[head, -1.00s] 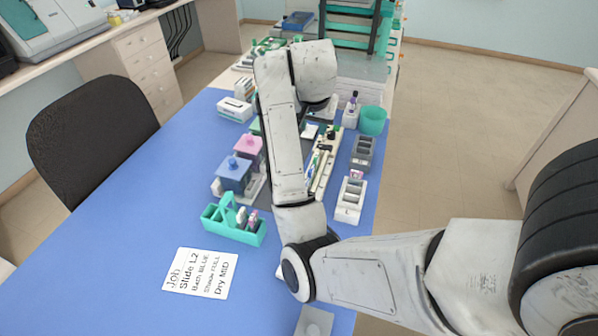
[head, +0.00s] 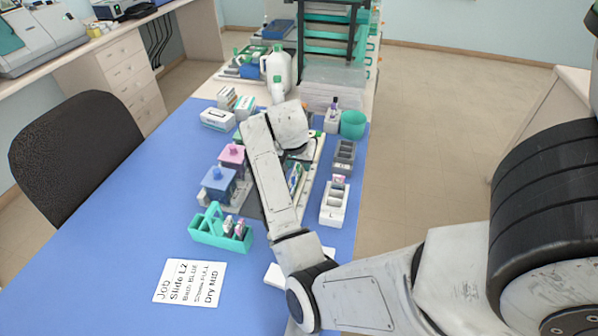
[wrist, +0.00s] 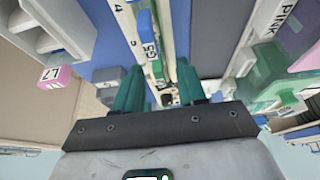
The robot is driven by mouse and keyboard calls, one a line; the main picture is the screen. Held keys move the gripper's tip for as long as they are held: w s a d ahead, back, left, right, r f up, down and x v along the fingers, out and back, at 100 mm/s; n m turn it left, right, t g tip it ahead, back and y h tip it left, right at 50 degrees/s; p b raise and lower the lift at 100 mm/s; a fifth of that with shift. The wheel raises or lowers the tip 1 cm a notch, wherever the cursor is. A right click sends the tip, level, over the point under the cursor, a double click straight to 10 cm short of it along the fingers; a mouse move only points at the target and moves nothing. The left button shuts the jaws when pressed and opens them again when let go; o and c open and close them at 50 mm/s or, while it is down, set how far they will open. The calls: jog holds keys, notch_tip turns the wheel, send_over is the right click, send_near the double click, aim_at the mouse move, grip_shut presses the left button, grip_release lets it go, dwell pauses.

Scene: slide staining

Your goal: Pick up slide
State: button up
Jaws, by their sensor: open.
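My gripper (wrist: 160,92) shows in the wrist view with its two teal fingers apart and nothing clearly held between them. It is above a pale strip with numbered places (wrist: 118,14), which holds a blue-and-green item marked G5 (wrist: 150,52) just ahead of the fingers. A pink-labelled slide L7 (wrist: 55,76) is at the left by a white rack. In the head view, slides with pink and dark ends (head: 233,228) stand in the teal caddy (head: 205,235). Another pink-topped slide (head: 338,181) stands in the white rack (head: 334,212). My arm hides the fingers there.
A job card (head: 190,283) reads Slide L2, bath BLUE, dry MID. Blue (head: 218,185) and pink (head: 232,157) lidded baths stand left of my arm. A grey rack (head: 344,158) and a teal cup (head: 353,124) are at the right. The front-left blue mat (head: 90,250) is clear.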

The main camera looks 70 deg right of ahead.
jog(key=shift+d+f, duration=0.3)
jog(key=shift+f, duration=0.3)
jog(key=shift+c, duration=0.3)
grip_shut()
